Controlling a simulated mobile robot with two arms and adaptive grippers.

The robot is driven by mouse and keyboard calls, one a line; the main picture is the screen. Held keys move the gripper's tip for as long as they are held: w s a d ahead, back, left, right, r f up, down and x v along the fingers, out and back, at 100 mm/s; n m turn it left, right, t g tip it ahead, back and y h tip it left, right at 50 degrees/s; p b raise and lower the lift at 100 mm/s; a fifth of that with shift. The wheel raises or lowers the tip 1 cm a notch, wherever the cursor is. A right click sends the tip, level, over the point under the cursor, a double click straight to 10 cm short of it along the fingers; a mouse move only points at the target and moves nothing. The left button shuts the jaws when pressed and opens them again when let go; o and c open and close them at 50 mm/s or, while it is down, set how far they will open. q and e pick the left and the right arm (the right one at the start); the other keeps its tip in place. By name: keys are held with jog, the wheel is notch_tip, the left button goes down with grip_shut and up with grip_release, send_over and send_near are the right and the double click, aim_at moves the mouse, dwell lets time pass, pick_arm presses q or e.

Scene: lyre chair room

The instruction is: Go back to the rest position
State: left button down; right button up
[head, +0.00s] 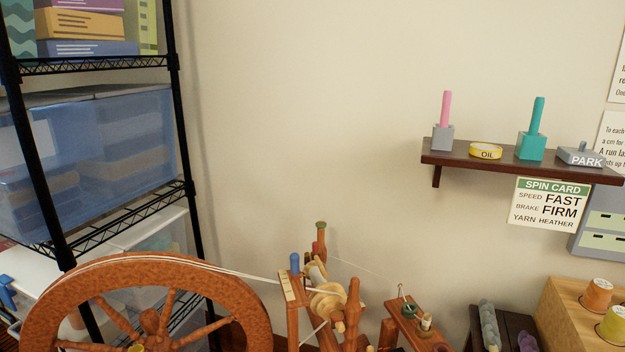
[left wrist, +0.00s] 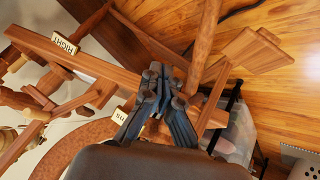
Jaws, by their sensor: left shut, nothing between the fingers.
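My left gripper (left wrist: 161,76) shows in the left wrist view. Its dark fingers are together with nothing between them. Beyond it is the wooden frame (left wrist: 135,82) of a spinning wheel, with a label reading RIGHT (left wrist: 64,43) and a second, partly hidden label. I cannot tell how far the fingers are from the wood. In the head view the wheel rim (head: 235,288) fills the lower left. Neither gripper shows in the head view.
A black wire rack (head: 178,95) with bins stands at the left. A wall shelf (head: 455,161) at the right holds pink and teal handled blocks, a yellow OIL tin (head: 486,151) and a grey PARK block (head: 580,156). A spool box (head: 565,318) is at lower right.

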pick_arm(q)
jog(key=s+a+f+m+g+y+p, duration=0.1)
jog(key=s+f+m+g, duration=0.25)
jog(key=s, duration=0.35)
jog(key=s+a+f+m+g+y, duration=0.1)
jog(key=s+a+f+m+g, duration=0.15)
jog(key=s+f, duration=0.35)
jog(key=s+a+r+g+p, duration=0.1)
jog(key=s+r+p, duration=0.2)
jog(key=s+p, duration=1.1)
jog(key=shift+s+a+r+y, duration=0.2)
jog(key=shift+s+a+y, duration=0.1)
jog(key=shift+s+a, duration=0.1)
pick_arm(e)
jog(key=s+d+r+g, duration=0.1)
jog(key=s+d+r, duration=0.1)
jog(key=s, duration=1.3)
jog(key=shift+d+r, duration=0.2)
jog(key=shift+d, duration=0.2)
